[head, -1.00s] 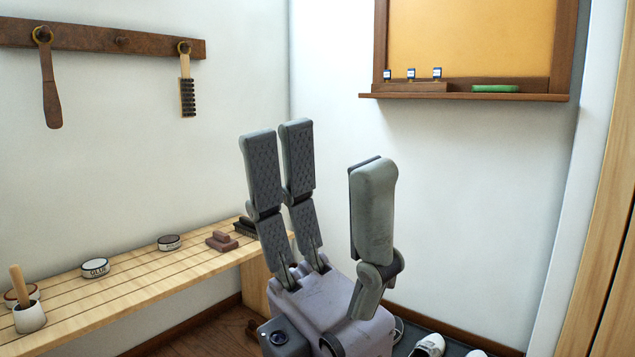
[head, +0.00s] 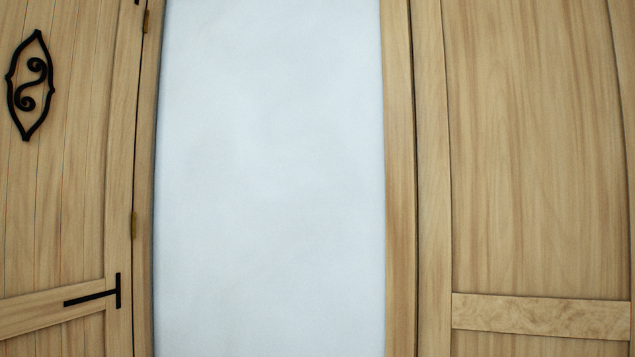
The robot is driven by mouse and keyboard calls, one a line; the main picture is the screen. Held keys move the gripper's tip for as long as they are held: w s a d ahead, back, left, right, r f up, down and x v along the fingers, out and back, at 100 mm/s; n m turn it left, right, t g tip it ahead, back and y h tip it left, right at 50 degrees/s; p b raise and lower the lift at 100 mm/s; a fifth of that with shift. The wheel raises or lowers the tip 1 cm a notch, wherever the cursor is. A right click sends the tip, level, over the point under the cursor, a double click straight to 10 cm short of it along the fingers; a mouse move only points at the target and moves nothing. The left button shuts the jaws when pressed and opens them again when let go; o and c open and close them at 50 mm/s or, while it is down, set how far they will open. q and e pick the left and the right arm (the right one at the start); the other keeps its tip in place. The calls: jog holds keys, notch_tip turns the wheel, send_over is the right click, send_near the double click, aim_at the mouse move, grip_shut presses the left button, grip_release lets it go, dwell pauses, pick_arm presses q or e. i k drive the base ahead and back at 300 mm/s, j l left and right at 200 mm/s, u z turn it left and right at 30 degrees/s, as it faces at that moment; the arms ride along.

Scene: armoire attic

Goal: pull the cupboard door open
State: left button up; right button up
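A light wooden door (head: 70,190) of vertical planks stands at the left of the head view. It carries a black scroll ornament (head: 30,85) and a black T-shaped strap (head: 95,292) low down. Brass hinges (head: 134,225) show along its right edge, and it looks shut against its frame. Another light wooden panel (head: 535,150), with a cross rail, stands at the right. I cannot tell which of the two is the cupboard door. No handle shows clearly on either. Neither of my grippers is in view.
A bare white wall (head: 270,180) fills the middle between the two wooden pieces. A wooden upright (head: 400,180) borders it on the right. No floor or loose objects show.

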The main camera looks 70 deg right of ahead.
aim_at(525, 109)
jog(key=z, duration=1.7)
